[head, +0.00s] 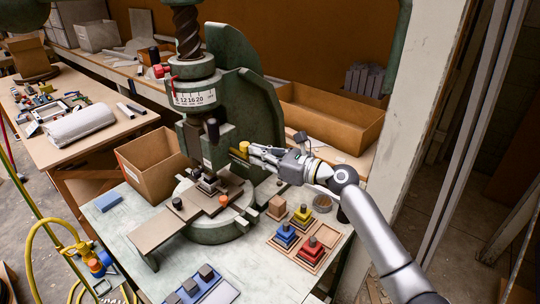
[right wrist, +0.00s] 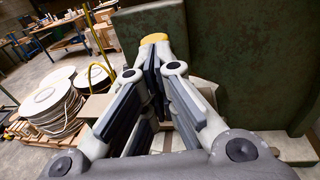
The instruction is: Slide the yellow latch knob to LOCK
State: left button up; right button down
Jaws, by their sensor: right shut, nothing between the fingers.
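The yellow latch knob (head: 243,147) sits on the side of the green fly press (head: 228,90), at the height of the ram. My right gripper (head: 252,152) reaches in from the right with its fingertips at the knob. In the right wrist view the fingers (right wrist: 155,55) are closed together with nothing between them. The knob (right wrist: 154,38) shows just beyond the tips. I cannot tell whether the tips touch it. No LOCK marking can be read. My left gripper is not in view.
Below my right arm, a wooden tray (head: 318,263) holds coloured die blocks. A cardboard box (head: 152,165) stands left of the press, near a blue block (head: 108,201). A long open wooden box (head: 330,125) lies behind the arm. The press's green body stands close beside the gripper.

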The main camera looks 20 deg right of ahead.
jog(key=shift+w, duration=0.1)
jog(key=shift+p+x, duration=0.45)
jog(key=shift+x, duration=0.7)
jog(key=shift+w+d+r, duration=0.1)
jog(key=shift+r, duration=0.05)
